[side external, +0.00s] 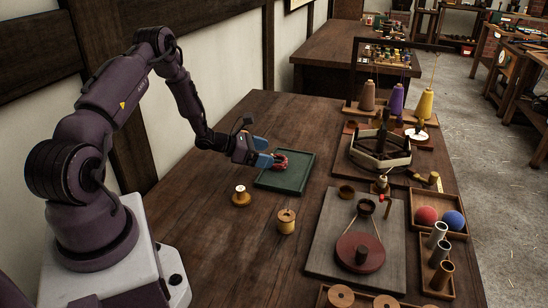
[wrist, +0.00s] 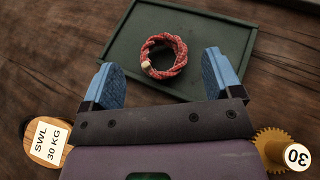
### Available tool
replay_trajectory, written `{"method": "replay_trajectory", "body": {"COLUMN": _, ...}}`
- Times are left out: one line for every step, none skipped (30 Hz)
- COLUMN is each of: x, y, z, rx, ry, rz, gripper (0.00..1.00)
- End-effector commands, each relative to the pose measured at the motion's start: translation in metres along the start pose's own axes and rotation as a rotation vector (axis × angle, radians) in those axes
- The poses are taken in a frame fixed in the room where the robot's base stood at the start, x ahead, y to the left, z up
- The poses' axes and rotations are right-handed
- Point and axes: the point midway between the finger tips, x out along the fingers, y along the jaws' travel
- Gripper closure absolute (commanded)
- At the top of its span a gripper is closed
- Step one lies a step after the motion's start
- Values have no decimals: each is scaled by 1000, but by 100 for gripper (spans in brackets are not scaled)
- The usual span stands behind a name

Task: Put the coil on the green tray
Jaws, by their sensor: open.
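The coil is a red braided rope ring (wrist: 164,56) with a pale band; it lies on the green tray (wrist: 110,53), left of the tray's middle in the wrist view. In the side view the coil (side external: 281,163) sits on the tray (side external: 299,178), partly hidden by my gripper. My gripper (wrist: 166,78) is open, its two blue fingers apart, with nothing between them. The coil lies just beyond the fingertips in the wrist view. In the side view my gripper (side external: 268,159) is low over the tray's left edge.
A grey board with a red disc (side external: 360,252) and a box with red and blue balls (side external: 438,217) are to the right. The table's left part is clear.

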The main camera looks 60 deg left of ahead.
Motion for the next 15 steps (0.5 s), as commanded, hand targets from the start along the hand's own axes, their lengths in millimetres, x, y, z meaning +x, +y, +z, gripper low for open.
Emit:
{"method": "replay_trajectory", "body": {"x": -14, "y": 1, "z": 0, "rx": -1, "ry": 0, "rz": 4, "gripper": 15}}
{"method": "replay_trajectory", "body": {"x": -21, "y": 1, "z": 0, "rx": -1, "ry": 0, "rz": 5, "gripper": 15}}
{"method": "replay_trajectory", "body": {"x": -30, "y": 1, "z": 0, "rx": -1, "ry": 1, "rz": 4, "gripper": 15}}
{"method": "replay_trajectory", "body": {"x": -36, "y": 2, "z": 0, "rx": -1, "ry": 0, "rz": 5, "gripper": 15}}
{"method": "replay_trajectory", "body": {"x": -42, "y": 1, "z": 0, "rx": -1, "ry": 0, "rz": 4, "gripper": 15}}
{"method": "replay_trajectory", "body": {"x": -50, "y": 1, "z": 0, "rx": 0, "ry": 0, "rz": 3, "gripper": 15}}
{"method": "replay_trajectory", "body": {"x": -55, "y": 1, "z": 0, "rx": -1, "ry": 0, "rz": 4, "gripper": 15}}
{"method": "replay_trajectory", "body": {"x": -60, "y": 1, "z": 0, "rx": -1, "ry": -1, "rz": 3, "gripper": 15}}
{"method": "replay_trajectory", "body": {"x": -65, "y": 1, "z": 0, "rx": 0, "ry": -1, "rz": 2, "gripper": 15}}
{"method": "replay_trajectory", "body": {"x": -69, "y": 1, "z": 0, "rx": 0, "ry": 0, "rz": 2, "gripper": 15}}
{"method": "replay_trajectory", "body": {"x": -72, "y": 1, "z": 0, "rx": 0, "ry": 0, "rz": 2, "gripper": 15}}
{"method": "replay_trajectory", "body": {"x": -76, "y": 1, "z": 0, "rx": 0, "ry": 0, "rz": 2, "gripper": 15}}
{"method": "replay_trajectory", "body": {"x": -78, "y": 0, "z": 0, "rx": 1, "ry": 0, "rz": 1, "gripper": 15}}
{"method": "replay_trajectory", "body": {"x": -79, "y": 0, "z": 1, "rx": 4, "ry": 0, "rz": -2, "gripper": 15}}
{"method": "replay_trajectory", "body": {"x": -80, "y": -2, "z": 5, "rx": 17, "ry": 1, "rz": -13, "gripper": 15}}
